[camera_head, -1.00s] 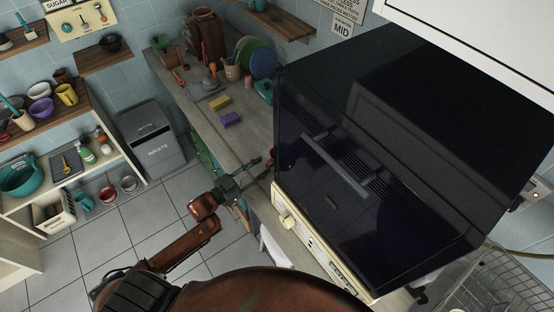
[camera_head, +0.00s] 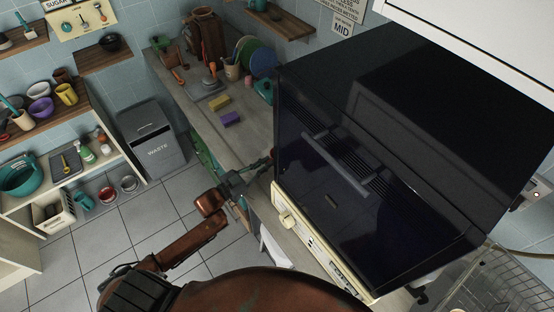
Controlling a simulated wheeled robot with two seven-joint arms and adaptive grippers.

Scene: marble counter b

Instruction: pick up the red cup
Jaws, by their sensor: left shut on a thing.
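My left gripper (camera_head: 262,164) reaches over the counter beside the front left edge of the black oven. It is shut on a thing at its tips. A small dark reddish part of the red cup (camera_head: 270,153) shows there, right against the oven's edge in the picture. Most of the cup is hidden by the gripper and the oven, so its pose cannot be told. My right gripper is not in view.
The large black oven (camera_head: 380,130) stands just right of my left gripper. A yellow sponge (camera_head: 220,103), a purple sponge (camera_head: 230,118) and upright plates (camera_head: 262,63) stand farther back on the counter. A grey waste bin (camera_head: 152,140) stands on the floor at left.

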